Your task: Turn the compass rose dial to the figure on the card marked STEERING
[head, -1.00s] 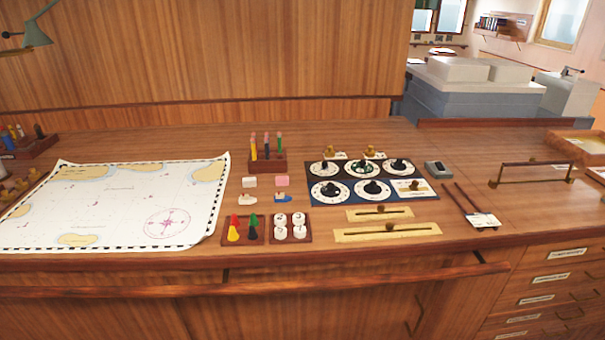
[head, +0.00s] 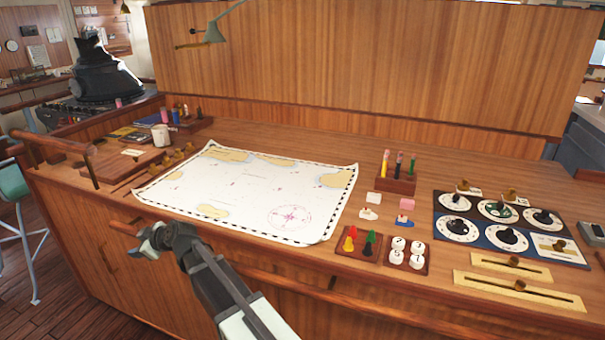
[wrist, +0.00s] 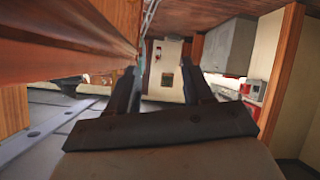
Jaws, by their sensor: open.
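The dial panel (head: 480,233) lies at the right of the desk in the head view, with several round white dials with black knobs. The dial in the middle of its back row (head: 497,210) has a green-patterned face and looks like the compass rose dial; its figures are too small to read. White cards with brass weights stand at the panel's back edge (head: 472,190) and on its front right corner (head: 560,246); I cannot read which is marked STEERING. My gripper (wrist: 161,88) is open and empty in the wrist view, away from the dials, by the desk's front.
A chart (head: 250,195) covers the desk's middle. Brass sliders (head: 518,288) lie in front of the panel. A wooden rail runs along the desk front.

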